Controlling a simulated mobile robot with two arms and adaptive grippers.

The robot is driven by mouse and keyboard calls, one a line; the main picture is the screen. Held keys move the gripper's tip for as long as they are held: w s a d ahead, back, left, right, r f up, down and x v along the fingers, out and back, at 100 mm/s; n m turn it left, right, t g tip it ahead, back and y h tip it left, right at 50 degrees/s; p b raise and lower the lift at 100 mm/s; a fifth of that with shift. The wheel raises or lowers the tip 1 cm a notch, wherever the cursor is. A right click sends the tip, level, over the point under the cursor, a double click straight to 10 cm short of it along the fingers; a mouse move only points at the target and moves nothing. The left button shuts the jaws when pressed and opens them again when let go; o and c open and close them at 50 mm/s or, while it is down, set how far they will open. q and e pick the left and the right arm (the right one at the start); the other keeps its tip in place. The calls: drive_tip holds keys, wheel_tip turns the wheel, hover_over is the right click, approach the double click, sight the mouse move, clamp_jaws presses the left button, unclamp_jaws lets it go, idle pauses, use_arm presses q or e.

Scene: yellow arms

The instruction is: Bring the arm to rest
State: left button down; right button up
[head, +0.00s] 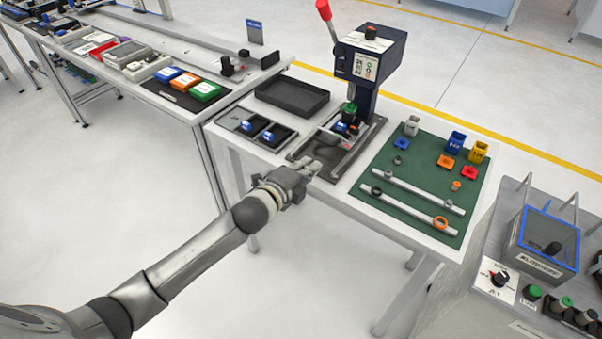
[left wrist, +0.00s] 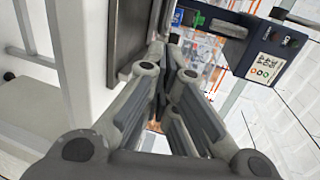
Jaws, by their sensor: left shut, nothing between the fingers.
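My left gripper (head: 312,168) is at the near edge of the white work table (head: 375,212), in front of the dark press base plate. In the left wrist view its fingers (left wrist: 165,85) come together and look shut, with nothing seen between them. The left arm reaches in from the lower left of the head view. My right gripper is in neither view.
A dark blue press (head: 372,60) with a red lever stands behind my gripper. A green mat (head: 420,190) with small parts and two rails lies to the right. An empty black tray (head: 292,97) and a parts tray (head: 257,130) are to the left. Open floor lies in front.

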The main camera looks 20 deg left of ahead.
use_arm(q)
drive_tip(key=s+a+f+n+g+y, duration=0.15)
drive_tip(key=s+a+f+n, duration=0.35)
drive_tip(key=f, duration=0.7)
drive_tip(key=s+a+f+n+g+y, duration=0.1)
drive_tip(key=s+a+f+n+g, duration=0.15)
drive_tip(key=s+f, duration=0.65)
drive_tip(key=s+a+f+n+g+y, duration=0.2)
drive_tip(key=s+a+f+n, duration=0.15)
drive_tip(key=f, duration=1.05)
drive_tip(key=s+f+n+g, duration=0.2)
drive_tip(key=s+f, duration=0.3)
drive_tip(key=s, duration=0.7)
drive_tip(key=s+d+f+n+g, duration=0.1)
drive_tip(key=s+f+n+g, duration=0.2)
drive_tip(key=s, duration=0.9)
drive_tip(key=s+f+n+g, duration=0.2)
drive_tip(key=s+f+n, duration=0.1)
drive_tip(key=s+f, duration=0.6)
drive_tip(key=s, duration=0.3)
drive_tip(key=shift+s+d+g, duration=0.25)
drive_tip(key=shift+s+g, duration=0.05)
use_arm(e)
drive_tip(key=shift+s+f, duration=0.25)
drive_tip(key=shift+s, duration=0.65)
